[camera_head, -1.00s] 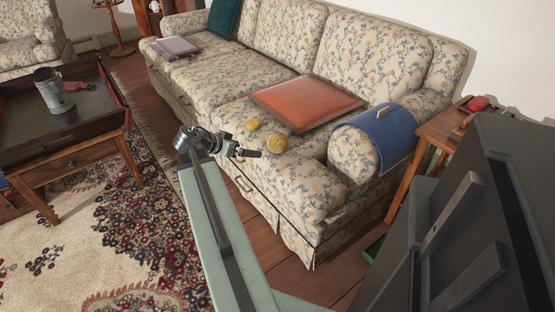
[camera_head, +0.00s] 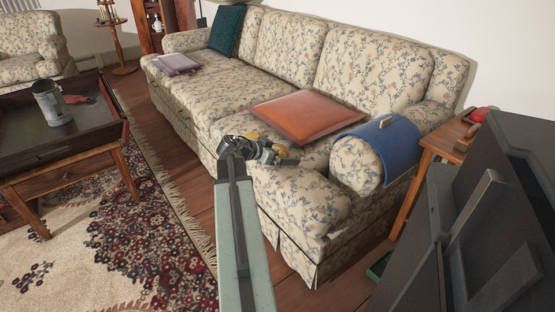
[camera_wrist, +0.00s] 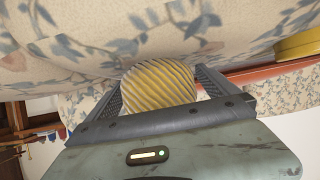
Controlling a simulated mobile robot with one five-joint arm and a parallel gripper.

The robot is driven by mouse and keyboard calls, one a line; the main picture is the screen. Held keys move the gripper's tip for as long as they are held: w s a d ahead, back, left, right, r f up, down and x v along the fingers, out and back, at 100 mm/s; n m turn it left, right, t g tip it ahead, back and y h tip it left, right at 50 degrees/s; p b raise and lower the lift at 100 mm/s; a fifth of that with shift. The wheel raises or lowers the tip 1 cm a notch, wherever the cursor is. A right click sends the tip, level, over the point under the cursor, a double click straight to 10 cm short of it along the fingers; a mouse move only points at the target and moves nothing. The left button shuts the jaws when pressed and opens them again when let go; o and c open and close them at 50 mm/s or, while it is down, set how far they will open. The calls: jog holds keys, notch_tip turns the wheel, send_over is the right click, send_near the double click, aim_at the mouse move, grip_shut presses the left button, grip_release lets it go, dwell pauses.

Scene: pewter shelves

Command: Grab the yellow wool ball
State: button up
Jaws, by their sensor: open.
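The yellow wool ball (camera_wrist: 158,86) has a ridged, wound surface. In the wrist view it sits between the two fingers of my gripper (camera_wrist: 160,78), which are open on either side of it. Whether a finger touches it I cannot tell. In the head view my gripper (camera_head: 278,154) is over the sofa seat and hides most or all of the ball. A second yellow object (camera_head: 253,135) shows just behind the gripper, partly hidden; a yellow thing also shows at the right edge of the wrist view (camera_wrist: 298,45).
A blue cover (camera_head: 388,148) drapes over the sofa's near arm. A wooden coffee table (camera_head: 70,162) stands at left, with a metal mug (camera_head: 52,103) on it. Patterned rug and floor lie between.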

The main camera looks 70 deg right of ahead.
jog(key=shift+s+d+f, duration=0.1)
jog(key=c, duration=1.5)
notch_tip(320, 180, up, 10)
jog(key=p, duration=1)
jog(key=shift+r, duration=0.2)
